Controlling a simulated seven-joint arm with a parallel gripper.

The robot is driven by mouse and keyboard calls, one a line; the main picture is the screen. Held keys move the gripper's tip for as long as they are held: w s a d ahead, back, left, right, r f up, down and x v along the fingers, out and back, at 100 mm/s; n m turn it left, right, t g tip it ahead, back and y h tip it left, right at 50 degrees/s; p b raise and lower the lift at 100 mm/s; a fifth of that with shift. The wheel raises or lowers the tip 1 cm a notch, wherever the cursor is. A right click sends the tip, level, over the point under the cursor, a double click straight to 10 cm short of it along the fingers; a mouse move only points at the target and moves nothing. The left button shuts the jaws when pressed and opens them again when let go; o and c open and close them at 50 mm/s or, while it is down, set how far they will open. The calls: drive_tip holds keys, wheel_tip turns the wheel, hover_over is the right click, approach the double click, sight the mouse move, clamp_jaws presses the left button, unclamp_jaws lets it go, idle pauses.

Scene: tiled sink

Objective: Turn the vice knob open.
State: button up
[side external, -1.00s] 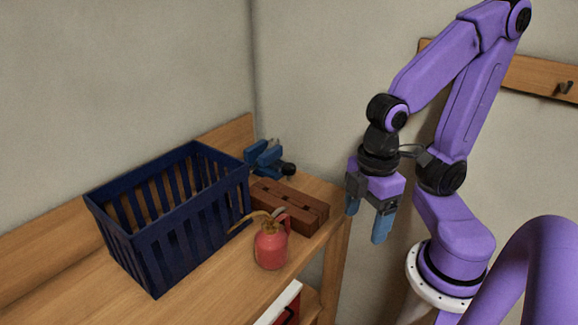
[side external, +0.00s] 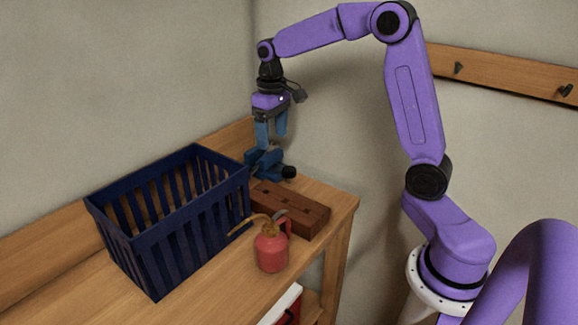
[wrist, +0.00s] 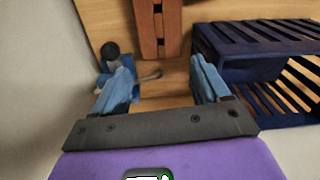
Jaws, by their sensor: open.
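The small blue vice (side external: 262,163) stands at the back corner of the wooden bench, with a round black knob (side external: 289,172) on its right side. In the wrist view the knob (wrist: 110,50) shows at upper left, and part of the vice is hidden behind my left-hand finger. A thin grey bar (wrist: 152,76) sticks out beside the vice. My gripper (side external: 271,142) points down above the vice with its blue fingers apart and nothing between them. In the wrist view the fingers (wrist: 160,74) spread over bare bench, the left one overlapping the vice. Contact cannot be told.
A dark blue slatted basket (side external: 190,237) stands left of the vice. A brown wooden block (side external: 300,212) lies in front of it, and a red oil can (side external: 271,250) stands nearer the front edge. The walls close in behind the vice.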

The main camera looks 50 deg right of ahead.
sight(289, 169)
drive_tip(key=w+d+f+m, duration=0.1)
drive_tip(key=w+d+m, duration=0.35)
drive_tip(key=d, duration=0.85)
drive_tip(key=shift+n, duration=0.35)
wheel_tip(289, 169, down, 17)
drive_tip(key=shift+f, duration=0.15)
drive_tip(key=shift+c, duration=0.2)
drive_tip(key=c, duration=1)
